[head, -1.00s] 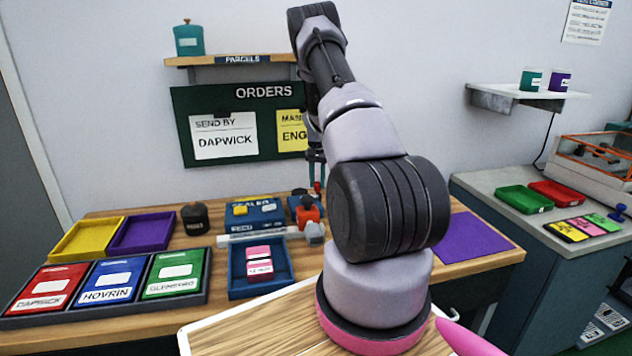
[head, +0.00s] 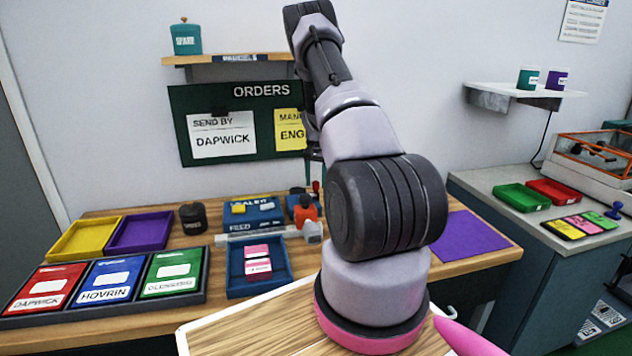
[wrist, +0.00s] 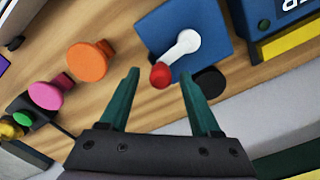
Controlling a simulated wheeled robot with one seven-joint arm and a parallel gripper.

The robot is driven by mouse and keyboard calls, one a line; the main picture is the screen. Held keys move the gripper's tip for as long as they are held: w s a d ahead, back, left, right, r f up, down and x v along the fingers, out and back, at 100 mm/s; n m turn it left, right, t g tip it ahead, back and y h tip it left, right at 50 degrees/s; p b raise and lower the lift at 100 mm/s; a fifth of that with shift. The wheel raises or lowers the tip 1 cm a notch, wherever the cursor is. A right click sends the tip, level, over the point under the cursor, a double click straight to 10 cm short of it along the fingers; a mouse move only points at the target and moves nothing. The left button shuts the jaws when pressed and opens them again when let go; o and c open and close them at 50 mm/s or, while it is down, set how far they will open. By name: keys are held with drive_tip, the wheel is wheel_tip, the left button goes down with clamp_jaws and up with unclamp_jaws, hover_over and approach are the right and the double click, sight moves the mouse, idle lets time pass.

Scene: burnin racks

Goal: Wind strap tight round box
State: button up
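In the wrist view a blue block (wrist: 215,38) carries a white crank arm (wrist: 184,44) that ends in a red knob (wrist: 160,76). My gripper (wrist: 159,77) is open, with its two green fingers apart on either side of the red knob. I cannot tell if either finger touches it. In the head view the red knob (head: 316,186) shows small beside my arm, and the blue block (head: 294,201) is partly hidden behind an orange item. My gripper is mostly hidden by my arm there. I cannot make out a strap or a strapped box.
A blue sealer machine (head: 268,214) stands left of the crank block. An orange stamp (wrist: 88,62) and a pink stamp (wrist: 45,97) stand left of my fingers. A blue tray (head: 236,288) holds pink-and-white packets. A purple mat (head: 470,237) lies at the right.

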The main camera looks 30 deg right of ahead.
wheel_tip(320, 180, up, 11)
idle(0.5)
drive_tip(key=shift+f, duration=0.1)
idle(0.4)
